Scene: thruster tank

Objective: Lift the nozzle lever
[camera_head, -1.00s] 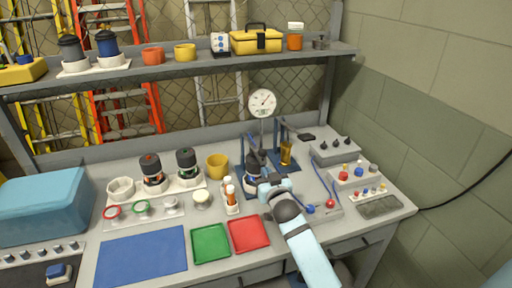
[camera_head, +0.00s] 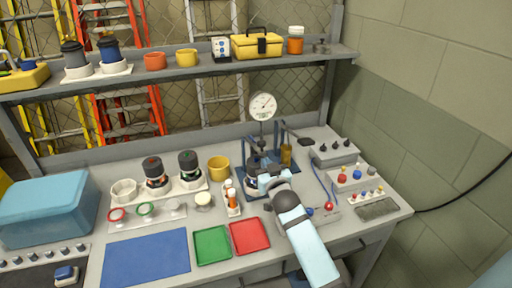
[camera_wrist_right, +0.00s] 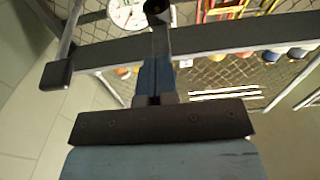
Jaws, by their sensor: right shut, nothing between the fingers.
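A press-like stand with a blue base (camera_head: 286,172) and a round white dial gauge (camera_head: 262,107) stands at the back right of the bench. A dark lever with a black grip (camera_head: 305,141) sticks out on its right and slopes down toward the grip. My right gripper (camera_head: 262,170) is shut and empty in front of the stand, left of the lever grip and apart from it. It partly hides a dark thruster at the stand. The right wrist view shows the shut fingers (camera_wrist_right: 154,82) and part of the dial (camera_wrist_right: 127,13). My left gripper is out of view.
A brass-coloured cylinder (camera_head: 286,154) stands close right of my gripper. Control boxes (camera_head: 337,152) lie further right. A yellow cup (camera_head: 218,168) and a small bottle rack (camera_head: 231,205) are to the left. Red (camera_head: 250,236) and green (camera_head: 212,246) trays lie in front.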

